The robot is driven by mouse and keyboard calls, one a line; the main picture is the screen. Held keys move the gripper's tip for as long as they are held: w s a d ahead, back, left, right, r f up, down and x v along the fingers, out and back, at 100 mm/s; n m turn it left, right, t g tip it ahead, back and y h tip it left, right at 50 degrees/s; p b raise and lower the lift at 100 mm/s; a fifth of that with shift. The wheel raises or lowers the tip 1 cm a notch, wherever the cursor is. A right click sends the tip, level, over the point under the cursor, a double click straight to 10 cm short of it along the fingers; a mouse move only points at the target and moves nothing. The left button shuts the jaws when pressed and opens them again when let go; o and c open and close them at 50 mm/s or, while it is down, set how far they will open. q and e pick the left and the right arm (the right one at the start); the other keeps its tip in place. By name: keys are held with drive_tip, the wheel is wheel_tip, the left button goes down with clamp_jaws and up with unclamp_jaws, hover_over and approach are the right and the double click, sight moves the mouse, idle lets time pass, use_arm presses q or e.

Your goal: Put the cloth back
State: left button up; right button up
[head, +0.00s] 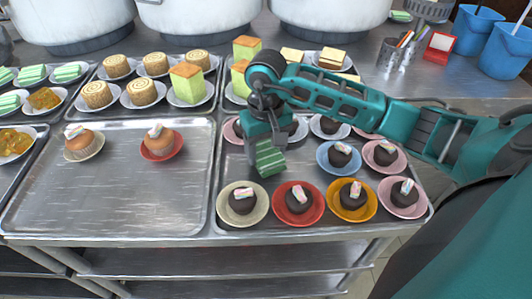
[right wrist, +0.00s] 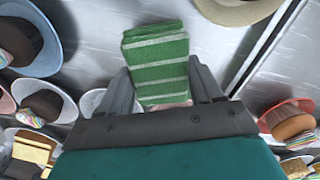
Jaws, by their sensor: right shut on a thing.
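A green cloth with pale stripes (head: 269,160), folded into a small block, hangs below my right gripper (head: 266,143). In the right wrist view the cloth (right wrist: 156,55) sits between the two fingers of the gripper (right wrist: 162,85), which is shut on it. In the head view the cloth appears over the left part of the right front tray (head: 232,180); I cannot tell its exact height above it. My left gripper is not in view.
Plated dark cakes, such as one on a red plate (head: 298,204), crowd the right tray. The left front tray (head: 110,205) holds two cupcakes and much bare room. Large pots (head: 330,18) stand behind. Blue buckets (head: 505,52) and a red-framed card (head: 440,45) stand at the back right.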

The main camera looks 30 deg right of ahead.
sight(266, 151)
wheel_tip(266, 151, down, 2)
drive_tip(key=shift+f+b, duration=0.2)
drive_tip(key=shift+b, duration=0.1)
drive_tip(key=o, duration=1.1)
drive_tip(key=shift+r, duration=0.1)
drive_tip(key=shift+r+p, duration=0.35)
drive_tip(key=shift+r, duration=0.05)
wheel_tip(266, 151, up, 12)
drive_tip(key=shift+f, duration=0.25)
